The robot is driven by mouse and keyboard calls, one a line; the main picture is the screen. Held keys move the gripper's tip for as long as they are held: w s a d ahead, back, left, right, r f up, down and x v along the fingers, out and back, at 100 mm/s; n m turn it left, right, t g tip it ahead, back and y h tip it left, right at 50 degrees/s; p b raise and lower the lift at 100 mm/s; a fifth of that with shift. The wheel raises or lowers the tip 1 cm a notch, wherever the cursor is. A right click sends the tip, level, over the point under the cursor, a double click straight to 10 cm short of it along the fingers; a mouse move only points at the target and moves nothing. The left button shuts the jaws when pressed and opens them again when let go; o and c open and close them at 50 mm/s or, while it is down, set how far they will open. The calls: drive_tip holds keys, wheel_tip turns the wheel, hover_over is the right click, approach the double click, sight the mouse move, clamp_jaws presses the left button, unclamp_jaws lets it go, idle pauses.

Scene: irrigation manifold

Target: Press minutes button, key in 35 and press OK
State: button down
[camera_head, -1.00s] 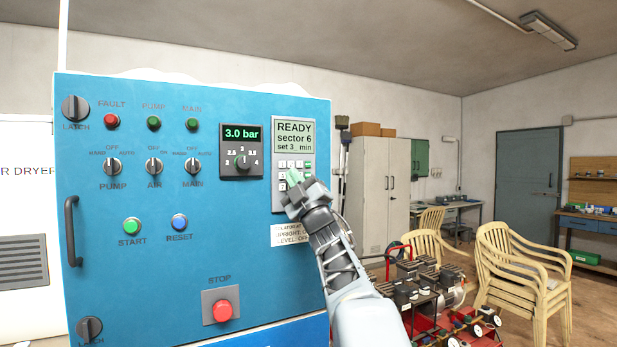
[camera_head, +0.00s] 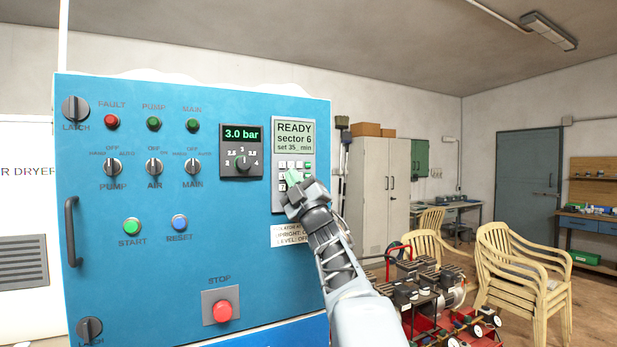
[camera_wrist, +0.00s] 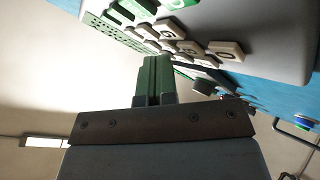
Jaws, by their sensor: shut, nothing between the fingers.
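The keypad unit (camera_head: 293,140) sits at the upper right of the blue panel in the head view. Its screen (camera_head: 294,134) reads "READY", "sector 6", "set 35_ min". My gripper (camera_head: 293,178) is shut and empty, with its green fingertips in front of the middle of the keys, hiding several of them. In the wrist view my shut gripper (camera_wrist: 154,68) points at the rows of pale keys (camera_wrist: 190,48) of the keypad. Green keys (camera_wrist: 140,10) show at the top there. I cannot tell whether the fingertips touch a key.
A label (camera_head: 284,236) is under the keypad. Red pump machinery (camera_head: 440,300) and stacked chairs (camera_head: 525,270) stand to the right.

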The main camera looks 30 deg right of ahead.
drive_tip(key=shift+s, duration=0.1)
drive_tip(key=shift+s+a+b, duration=0.1)
drive_tip(key=shift+s+b, duration=0.5)
drive_tip(key=shift+s, duration=0.05)
drive_tip(key=shift+f, duration=0.1)
drive_tip(key=d+f+b, duration=0.4)
drive_tip(key=f, duration=0.1)
drive_tip(key=shift+s+d+f, duration=0.15)
drive_tip(key=shift+s+d, duration=0.15)
drive_tip(key=shift+w, duration=0.1)
idle(0.4)
drive_tip(key=shift+w, duration=0.35)
